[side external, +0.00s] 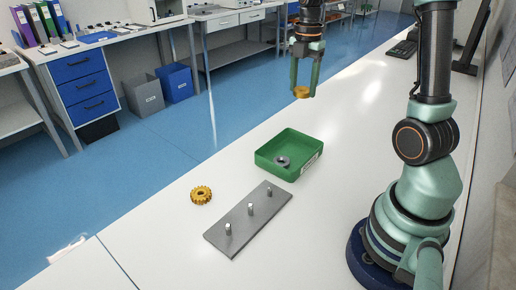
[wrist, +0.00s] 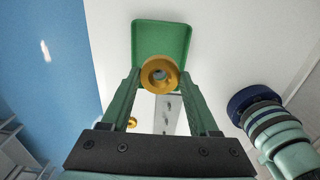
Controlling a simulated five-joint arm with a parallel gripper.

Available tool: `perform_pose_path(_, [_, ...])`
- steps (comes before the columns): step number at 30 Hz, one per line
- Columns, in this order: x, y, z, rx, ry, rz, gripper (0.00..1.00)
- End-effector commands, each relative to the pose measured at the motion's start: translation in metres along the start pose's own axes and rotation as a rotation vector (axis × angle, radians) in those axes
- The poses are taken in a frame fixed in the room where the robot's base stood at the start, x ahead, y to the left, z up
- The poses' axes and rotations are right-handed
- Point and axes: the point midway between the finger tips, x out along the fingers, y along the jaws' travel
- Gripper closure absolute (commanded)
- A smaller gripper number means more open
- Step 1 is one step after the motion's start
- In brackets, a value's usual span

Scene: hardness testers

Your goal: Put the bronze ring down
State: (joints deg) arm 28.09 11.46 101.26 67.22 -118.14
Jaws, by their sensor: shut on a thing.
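The bronze ring (side external: 302,92) is a gold-coloured round piece with a hole. My gripper (side external: 303,88) is shut on it and holds it in the air, above and beyond the green tray (side external: 262,163) in the side view. In the wrist view the ring (wrist: 147,74) sits between my two green fingertips (wrist: 160,76), its hole facing the camera. It overlaps the near edge of the tray (wrist: 160,28) in that view.
A grey ring (side external: 282,161) lies in the tray. A gold toothed gear (side external: 201,194) lies on the white table (side external: 160,245). A grey plate (side external: 263,210) with three upright pegs lies in front of the tray. Bare tabletop surrounds these things.

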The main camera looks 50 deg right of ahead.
Motion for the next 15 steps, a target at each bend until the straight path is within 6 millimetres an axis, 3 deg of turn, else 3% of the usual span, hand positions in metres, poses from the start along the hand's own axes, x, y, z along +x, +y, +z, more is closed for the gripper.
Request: perform_pose_path(15, [0.12,-0.002,-0.001,0.0,0.004,-0.007,1.0])
